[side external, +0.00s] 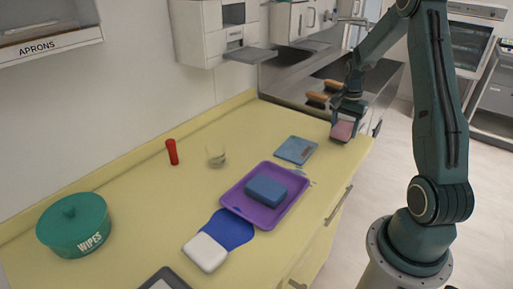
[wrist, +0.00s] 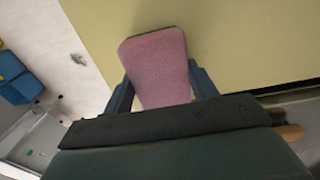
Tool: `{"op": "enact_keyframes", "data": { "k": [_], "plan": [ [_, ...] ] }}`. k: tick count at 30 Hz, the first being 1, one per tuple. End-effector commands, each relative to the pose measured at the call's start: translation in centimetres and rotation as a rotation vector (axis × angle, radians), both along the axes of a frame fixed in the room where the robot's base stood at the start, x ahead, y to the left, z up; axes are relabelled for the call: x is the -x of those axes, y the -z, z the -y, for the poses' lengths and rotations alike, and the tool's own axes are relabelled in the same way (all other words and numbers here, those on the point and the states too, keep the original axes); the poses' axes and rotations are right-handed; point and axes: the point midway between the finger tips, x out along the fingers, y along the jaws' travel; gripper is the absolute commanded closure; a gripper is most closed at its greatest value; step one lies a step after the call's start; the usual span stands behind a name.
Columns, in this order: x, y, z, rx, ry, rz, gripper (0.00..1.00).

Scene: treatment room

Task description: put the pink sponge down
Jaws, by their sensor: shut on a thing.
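The pink sponge (wrist: 158,68) is between the fingers of my gripper (wrist: 162,92) in the wrist view, with its far end sticking out past them. In the side external view my gripper (side external: 347,118) is at the far right end of the yellow counter (side external: 130,195), shut on the pink sponge (side external: 343,131). The sponge is at or just above the counter near its front edge; I cannot tell whether it touches.
A blue-grey flat item (side external: 296,149) lies left of the sponge. A purple tray (side external: 238,207) holds a blue block (side external: 266,191). A white block (side external: 205,252), blue cloth (side external: 229,229), clear cup (side external: 216,155), red cylinder (side external: 172,152) and green wipes tub (side external: 75,226) stand further left.

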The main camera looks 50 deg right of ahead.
Motion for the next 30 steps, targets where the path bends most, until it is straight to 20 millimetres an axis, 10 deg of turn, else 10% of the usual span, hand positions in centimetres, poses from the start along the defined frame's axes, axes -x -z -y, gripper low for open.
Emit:
{"op": "enact_keyframes", "data": {
  "k": [18,19,22,30],
  "plan": [
    [0.0,1.7,0.0,0.000,0.000,0.000,0.63],
    [0.0,1.7,0.0,0.000,0.000,0.000,0.38],
    [0.0,1.7,0.0,0.000,0.000,0.000,0.20],
    [0.0,1.7,0.0,0.000,0.000,0.000,0.20]
  ]
}}
